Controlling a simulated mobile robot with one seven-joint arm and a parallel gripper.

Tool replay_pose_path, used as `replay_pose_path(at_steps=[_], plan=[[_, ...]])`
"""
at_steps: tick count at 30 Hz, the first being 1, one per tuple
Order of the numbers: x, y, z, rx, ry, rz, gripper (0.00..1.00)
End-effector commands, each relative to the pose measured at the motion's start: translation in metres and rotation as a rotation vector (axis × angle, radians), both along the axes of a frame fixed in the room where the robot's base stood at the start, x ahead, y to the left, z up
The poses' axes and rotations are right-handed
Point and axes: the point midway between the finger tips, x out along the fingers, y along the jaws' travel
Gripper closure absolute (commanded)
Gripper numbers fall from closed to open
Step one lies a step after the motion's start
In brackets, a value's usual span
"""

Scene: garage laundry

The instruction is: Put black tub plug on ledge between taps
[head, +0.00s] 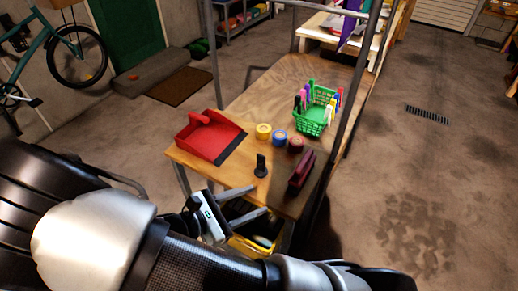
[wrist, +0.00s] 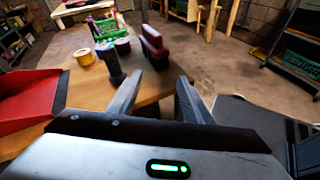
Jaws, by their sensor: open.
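A small black upright object (head: 261,167) with a wider foot stands near the front edge of the wooden table (head: 243,100). I cannot tell whether it is the tub plug. It also shows in the wrist view (wrist: 113,66), left of my fingers. My gripper (head: 261,199) is open and empty at the table's near edge, short of the black object and apart from it. In the wrist view its two fingers (wrist: 160,78) point across the table. No taps or ledge between taps can be made out in either view.
Around the black object are a red dustpan (head: 207,138), yellow (head: 263,131), blue (head: 280,137) and dark red (head: 296,145) rolls, and a maroon brush (head: 301,172). A green basket (head: 313,118) with pens stands behind. Metal posts rise from the table. Open floor lies right.

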Motion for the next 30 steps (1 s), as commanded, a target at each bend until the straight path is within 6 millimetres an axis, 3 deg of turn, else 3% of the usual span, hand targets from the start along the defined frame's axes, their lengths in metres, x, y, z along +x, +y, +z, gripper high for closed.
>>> replay_pose_path(at_steps=[1,6,12,30], plan=[[0.002,0.011,-0.011,-0.093,-0.010,0.100,0.55],[0.009,0.041,-0.028,-0.298,-0.047,0.335,0.55],[0.014,0.055,-0.034,-0.389,-0.071,0.441,0.55],[0.106,-0.007,-0.035,-0.390,-0.071,0.439,0.55]])
